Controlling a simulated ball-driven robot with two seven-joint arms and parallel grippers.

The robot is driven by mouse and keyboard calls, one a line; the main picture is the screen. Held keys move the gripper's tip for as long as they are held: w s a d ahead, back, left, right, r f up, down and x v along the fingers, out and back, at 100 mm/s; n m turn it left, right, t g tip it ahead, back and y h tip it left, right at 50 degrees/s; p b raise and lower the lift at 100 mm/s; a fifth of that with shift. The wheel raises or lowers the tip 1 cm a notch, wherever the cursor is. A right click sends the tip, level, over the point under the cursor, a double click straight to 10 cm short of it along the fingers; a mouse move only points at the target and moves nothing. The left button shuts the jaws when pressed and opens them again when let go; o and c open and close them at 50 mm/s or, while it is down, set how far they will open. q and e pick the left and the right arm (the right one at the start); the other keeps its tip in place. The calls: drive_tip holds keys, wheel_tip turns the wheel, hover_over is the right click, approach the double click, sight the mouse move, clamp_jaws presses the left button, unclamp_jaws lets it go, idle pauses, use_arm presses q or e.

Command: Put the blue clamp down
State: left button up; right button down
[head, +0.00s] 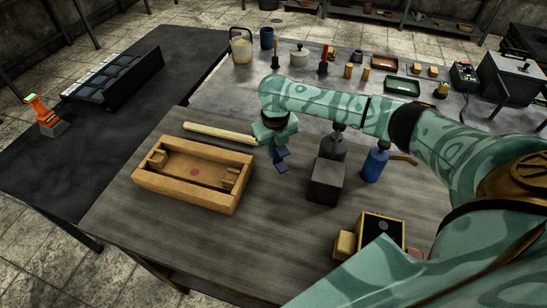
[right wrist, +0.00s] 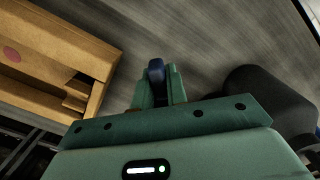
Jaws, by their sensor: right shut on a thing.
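The blue clamp (head: 282,160) hangs below my right gripper (head: 276,143) over the grey table, between the wooden box and a dark block. I cannot tell whether its lower end touches the tabletop. In the right wrist view, my right gripper (right wrist: 157,88) is shut on the clamp (right wrist: 156,69), which shows as a dark blue piece between the two fingers. Most of the clamp is hidden by the fingers there. My left gripper is not in view.
The open wooden box (head: 150,185) lies left of the gripper, with a pale rod (head: 220,133) behind it. The dark block (head: 325,187) and a blue bottle (head: 374,163) stand to the right. The table's front middle (head: 270,240) is clear.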

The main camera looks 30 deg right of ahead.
sight(274, 155)
wheel_tip(274, 155, down, 3)
drive_tip(key=shift+w+f+b, duration=0.1)
drive_tip(key=shift+f+b, duration=0.1)
drive_tip(key=shift+b, duration=0.3)
drive_tip(key=shift+r, duration=0.1)
drive_tip(key=c, duration=1.8)
unclamp_jaws()
drive_tip(key=o, duration=0.4)
drive_tip(key=r+p, duration=0.1)
drive_tip(key=r, duration=0.3)
drive_tip(key=r+p, duration=0.2)
drive_tip(key=r, duration=0.2)
drive_tip(key=r+p, duration=0.1)
drive_tip(key=r, duration=0.3)
drive_tip(key=shift+s, duration=0.25)
